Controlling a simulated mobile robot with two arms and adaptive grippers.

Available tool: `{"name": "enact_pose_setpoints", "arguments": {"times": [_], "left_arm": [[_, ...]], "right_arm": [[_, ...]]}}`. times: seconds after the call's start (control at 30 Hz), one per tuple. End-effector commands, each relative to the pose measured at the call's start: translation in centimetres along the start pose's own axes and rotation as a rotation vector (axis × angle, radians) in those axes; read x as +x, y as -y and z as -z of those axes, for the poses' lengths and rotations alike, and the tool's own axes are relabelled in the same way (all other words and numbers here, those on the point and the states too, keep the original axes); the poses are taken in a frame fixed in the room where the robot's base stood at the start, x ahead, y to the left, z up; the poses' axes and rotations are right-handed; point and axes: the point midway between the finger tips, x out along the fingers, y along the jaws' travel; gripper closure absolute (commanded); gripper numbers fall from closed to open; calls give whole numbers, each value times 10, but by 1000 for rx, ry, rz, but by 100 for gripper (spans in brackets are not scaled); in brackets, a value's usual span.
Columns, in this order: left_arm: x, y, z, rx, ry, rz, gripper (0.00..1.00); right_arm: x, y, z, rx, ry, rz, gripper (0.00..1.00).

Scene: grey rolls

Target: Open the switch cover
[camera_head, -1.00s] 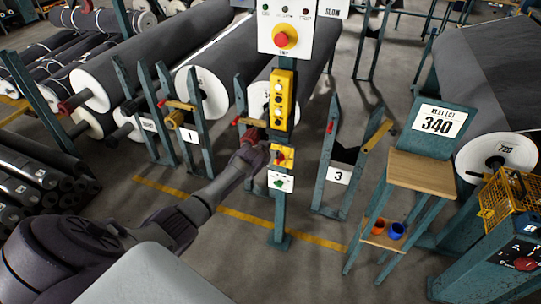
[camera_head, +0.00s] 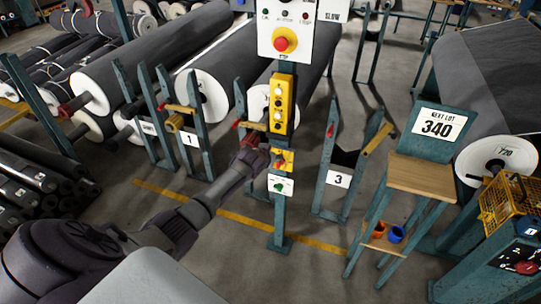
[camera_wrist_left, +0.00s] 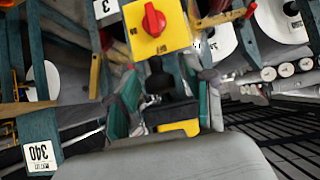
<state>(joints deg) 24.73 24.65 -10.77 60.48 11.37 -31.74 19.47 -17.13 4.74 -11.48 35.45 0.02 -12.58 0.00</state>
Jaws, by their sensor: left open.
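A teal post carries a small yellow switch box (camera_head: 287,159) with a red knob, partly hidden behind my left gripper. Below it is a white plate (camera_head: 281,185) with a green mark. In the left wrist view the yellow box (camera_wrist_left: 176,36) with its red rotary knob (camera_wrist_left: 154,20) is at the top middle. I cannot make out a separate cover on it. My left gripper (camera_head: 264,146) is at the post, just left of the small box. It is open, with its fingers (camera_wrist_left: 165,98) below the box in the left wrist view; contact cannot be told. My right gripper is not in view.
Higher on the post are a yellow button box (camera_head: 282,103) and a white panel with a red stop button (camera_head: 284,40). Teal stands with grey rolls flank it. A wooden-topped stand (camera_head: 422,177) is at the right. Grey floor lies around the post's foot.

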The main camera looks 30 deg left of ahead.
Motion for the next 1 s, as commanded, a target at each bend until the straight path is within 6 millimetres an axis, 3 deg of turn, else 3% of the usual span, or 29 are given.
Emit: {"name": "enact_pose_setpoints", "arguments": {"times": [0.27,0.7,1.0], "left_arm": [[-24,0,-1,1,0,-1,48],[-102,0,0,1,-2,-1,48],[-119,0,1,1,-2,0,48]], "right_arm": [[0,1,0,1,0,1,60],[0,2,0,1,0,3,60],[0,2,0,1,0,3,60]]}}
